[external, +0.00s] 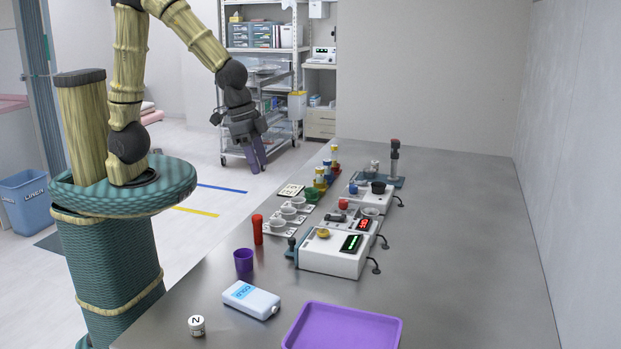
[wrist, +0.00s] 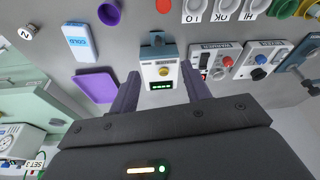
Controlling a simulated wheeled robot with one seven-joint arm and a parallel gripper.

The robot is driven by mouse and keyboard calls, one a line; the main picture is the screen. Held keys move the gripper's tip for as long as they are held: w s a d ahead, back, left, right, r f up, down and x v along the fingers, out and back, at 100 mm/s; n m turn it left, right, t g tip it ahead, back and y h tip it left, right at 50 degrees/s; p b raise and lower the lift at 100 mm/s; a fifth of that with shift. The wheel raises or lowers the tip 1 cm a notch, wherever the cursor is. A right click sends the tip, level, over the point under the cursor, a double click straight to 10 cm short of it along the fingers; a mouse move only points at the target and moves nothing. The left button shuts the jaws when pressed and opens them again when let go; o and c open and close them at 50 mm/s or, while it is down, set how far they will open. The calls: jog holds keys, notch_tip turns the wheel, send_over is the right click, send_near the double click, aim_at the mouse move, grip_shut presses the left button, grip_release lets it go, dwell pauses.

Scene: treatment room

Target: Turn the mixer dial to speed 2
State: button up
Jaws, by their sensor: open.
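Several small white devices stand in a row on the grey table. The nearest has a yellow dial (external: 323,233) and a green display (external: 351,243); in the wrist view this device (wrist: 159,73) lies beyond my fingertips. Beside it is a device with a red dial (wrist: 228,60), whose label seems to read WARMER. My gripper (external: 254,155) is open and empty, pointing down, apart from every dial. Its fingers also show in the wrist view (wrist: 159,80).
A purple tray (external: 343,306), a white-and-blue COLD pack (external: 251,299), a purple cup (external: 243,260) and a jar (external: 196,325) lie toward the front. The table's right side is clear.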

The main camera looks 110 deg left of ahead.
aim_at(353, 186)
jog(key=w+a+n+y+b, duration=0.1)
jog(key=w+a+n+b, duration=0.2)
jog(key=a, duration=1.1)
jog(key=w+a+f+n+y+b, duration=0.1)
jog(key=w+a+n+b, duration=0.3)
jog(key=a, duration=1.1)
jog(key=w+b, duration=0.3)
jog(key=shift+w+f+y+b, duration=0.2)
jog(key=shift+w+y+b, duration=0.1)
jog(key=shift+w+b, duration=0.1)
jog(key=shift+f, duration=0.1)
jog(key=x, duration=1.7)
jog(key=shift+w+b, duration=0.2)
jog(key=shift+b, duration=0.2)
jog(key=c, duration=1)
